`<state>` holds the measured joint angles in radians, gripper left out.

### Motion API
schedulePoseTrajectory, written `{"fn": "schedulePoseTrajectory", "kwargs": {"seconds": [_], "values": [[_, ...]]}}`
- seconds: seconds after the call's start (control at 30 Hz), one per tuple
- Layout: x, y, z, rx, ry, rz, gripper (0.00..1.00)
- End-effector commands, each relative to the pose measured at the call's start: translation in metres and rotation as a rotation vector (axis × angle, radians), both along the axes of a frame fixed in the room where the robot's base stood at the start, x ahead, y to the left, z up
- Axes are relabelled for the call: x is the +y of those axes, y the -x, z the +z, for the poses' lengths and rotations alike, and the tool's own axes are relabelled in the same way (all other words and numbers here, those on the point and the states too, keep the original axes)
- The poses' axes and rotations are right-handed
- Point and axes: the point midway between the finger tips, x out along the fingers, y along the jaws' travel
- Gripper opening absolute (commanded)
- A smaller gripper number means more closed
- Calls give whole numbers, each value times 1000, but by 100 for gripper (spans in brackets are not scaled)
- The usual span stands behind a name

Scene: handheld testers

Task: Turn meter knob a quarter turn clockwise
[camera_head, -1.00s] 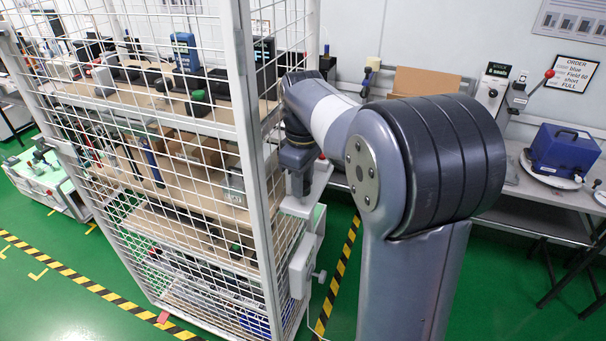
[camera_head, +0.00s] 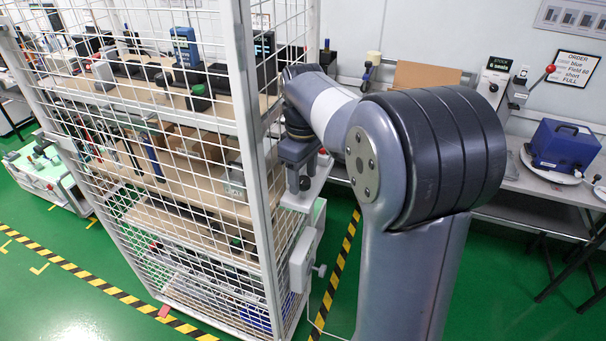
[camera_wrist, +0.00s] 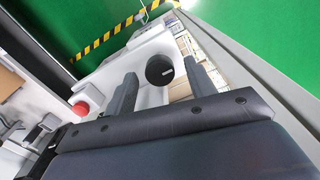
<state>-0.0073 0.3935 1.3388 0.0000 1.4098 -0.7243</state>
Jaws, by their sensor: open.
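A round black knob (camera_wrist: 160,70) with a small white mark near its right edge sits on a pale panel (camera_wrist: 148,98) in the wrist view. My gripper (camera_wrist: 161,72) is open, with one grey finger on each side of the knob. Small gaps seem to show between the fingers and the knob, so I see no grip. In the head view my gripper (camera_head: 298,172) points down above a pale box beside the cage, and the dark knob (camera_head: 305,183) shows just under it. Whether the fingertips reach down around the knob is unclear.
A red button (camera_wrist: 81,108) stands left of the knob in the wrist view. The white wire cage (camera_head: 245,150) with shelves of devices stands close to my gripper on the left. A bench with a blue case (camera_head: 565,148) is at the right.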

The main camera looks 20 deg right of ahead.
Motion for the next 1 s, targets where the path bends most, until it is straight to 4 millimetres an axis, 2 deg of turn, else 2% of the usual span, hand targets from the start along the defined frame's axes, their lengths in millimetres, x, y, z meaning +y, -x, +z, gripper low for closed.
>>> {"fn": "schedulePoseTrajectory", "kwargs": {"seconds": [0.17,0.4,0.5,0.7,1.0], "values": [[0,-1,26,-6,0,0,52],[0,-1,75,-6,0,0,52],[0,-1,90,-4,0,0,52],[0,0,105,-2,-1,0,52],[0,0,106,-1,0,0,52]]}}
